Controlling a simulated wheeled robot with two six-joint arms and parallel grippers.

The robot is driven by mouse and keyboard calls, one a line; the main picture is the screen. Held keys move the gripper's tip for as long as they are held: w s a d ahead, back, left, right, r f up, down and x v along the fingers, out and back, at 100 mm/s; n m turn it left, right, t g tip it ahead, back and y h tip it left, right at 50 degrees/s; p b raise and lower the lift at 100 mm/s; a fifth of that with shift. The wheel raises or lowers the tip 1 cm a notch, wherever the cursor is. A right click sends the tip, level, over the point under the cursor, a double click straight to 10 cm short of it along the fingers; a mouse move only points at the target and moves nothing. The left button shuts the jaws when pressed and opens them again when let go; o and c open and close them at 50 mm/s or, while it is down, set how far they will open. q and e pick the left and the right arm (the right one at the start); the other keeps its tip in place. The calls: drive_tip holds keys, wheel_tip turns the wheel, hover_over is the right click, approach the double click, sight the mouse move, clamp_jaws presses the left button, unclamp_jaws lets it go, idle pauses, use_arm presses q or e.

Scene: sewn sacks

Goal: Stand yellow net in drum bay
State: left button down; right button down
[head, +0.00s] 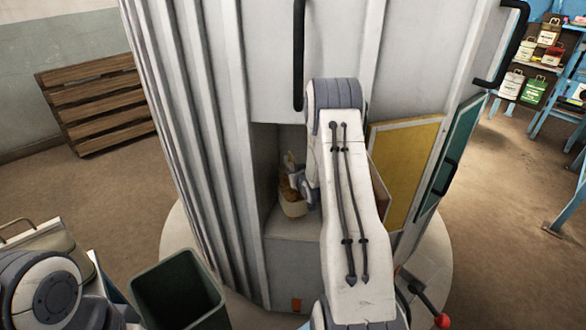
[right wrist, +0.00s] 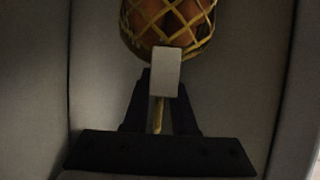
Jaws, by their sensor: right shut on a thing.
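The yellow net (right wrist: 140,20) is a yellow mesh sack with orange-brown contents, a white tag (right wrist: 167,72) and a thin yellow neck. My right gripper (right wrist: 160,108) is shut on its neck, behind the tag. In the head view the net (head: 292,207) is inside the drum bay (head: 264,170), roughly upright, at or just above the bay floor; I cannot tell whether it touches. My right gripper (head: 298,180) reaches into the bay beside it, and my arm hides the bay's right side. My left gripper is out of view.
The tall ribbed drum (head: 210,110) fills the middle. A yellow panel (head: 405,165) and a green panel (head: 452,160) are right of the bay. A dark green bin (head: 178,292) stands at front left, with a beige sack (head: 45,245) beside it. Shelves (head: 575,60) stand at back right.

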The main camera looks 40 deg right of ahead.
sight(293, 204)
wheel_tip(293, 204, down, 4)
drive_tip(key=shift+w+r+p, duration=0.1)
drive_tip(key=shift+r+p, duration=0.15)
drive_tip(key=shift+p, duration=0.05)
drive_tip(key=shift+f, duration=0.15)
drive_tip(key=shift+f, duration=0.15)
drive_tip(key=c, duration=0.7)
unclamp_jaws()
drive_tip(key=shift+f, duration=0.15)
